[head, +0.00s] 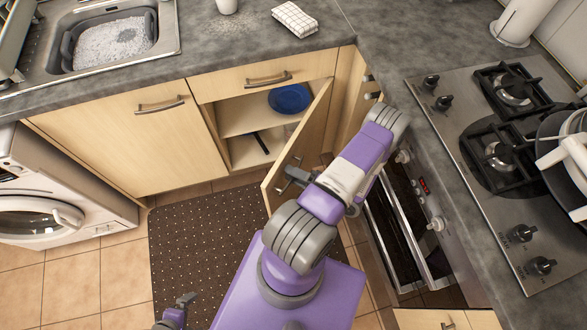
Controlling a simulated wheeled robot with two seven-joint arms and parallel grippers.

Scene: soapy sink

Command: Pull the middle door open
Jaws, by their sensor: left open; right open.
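The middle door (308,127) is a light wood cabinet door under the counter. It stands swung outward, with its free edge towards me and the cabinet interior (243,117) showing to its left. My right gripper (288,178) is low beside the door's free edge, partly hidden by my own purple arm. It looks open; I cannot tell whether it touches the door. The door's handle (297,159) is only partly visible near the gripper. My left gripper (187,299) is open and empty over the floor at the lower left, away from the door.
A blue plate (289,98) sits on the cabinet shelf. A closed door (130,139) and a washing machine (62,185) are left. The oven (400,225) and hob (508,150) are close on the right. A dark dotted mat (195,240) covers floor in front.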

